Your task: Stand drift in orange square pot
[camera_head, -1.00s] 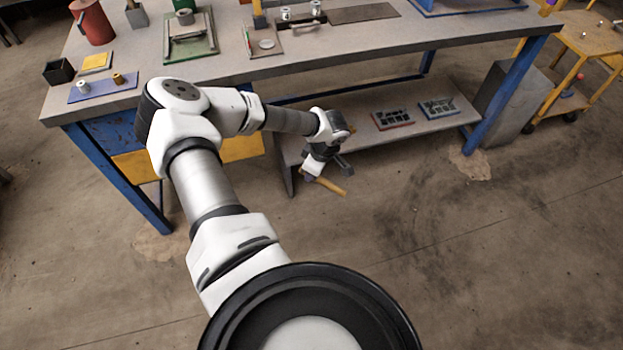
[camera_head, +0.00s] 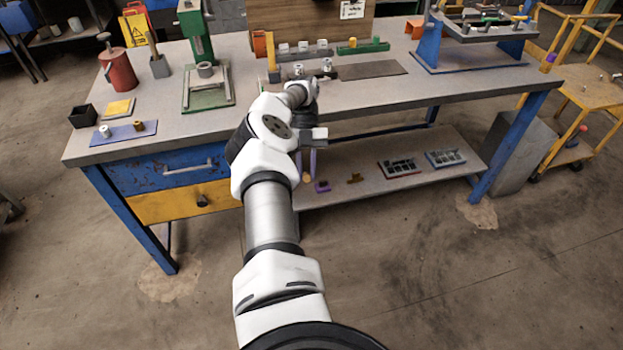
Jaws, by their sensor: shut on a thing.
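My gripper (camera_head: 309,158) hangs in front of the bench, pointing down below the worktop's front edge. It is shut on a slim tan piece, which I take to be the drift (camera_head: 307,178). Only its lower end shows under the fingers; the rest is hidden by the gripper and wrist. An orange upright block (camera_head: 261,44), possibly the orange square pot, stands at the back of the bench behind a yellow-topped tool. Another small orange box (camera_head: 415,28) stands further right. I cannot tell for sure which is the pot.
The bench (camera_head: 405,92) carries a green press (camera_head: 197,55), a red can (camera_head: 117,70), a black box (camera_head: 83,116) and a blue stand (camera_head: 430,50). The lower shelf (camera_head: 350,199) holds two trays and small parts. A yellow trolley (camera_head: 590,85) stands right.

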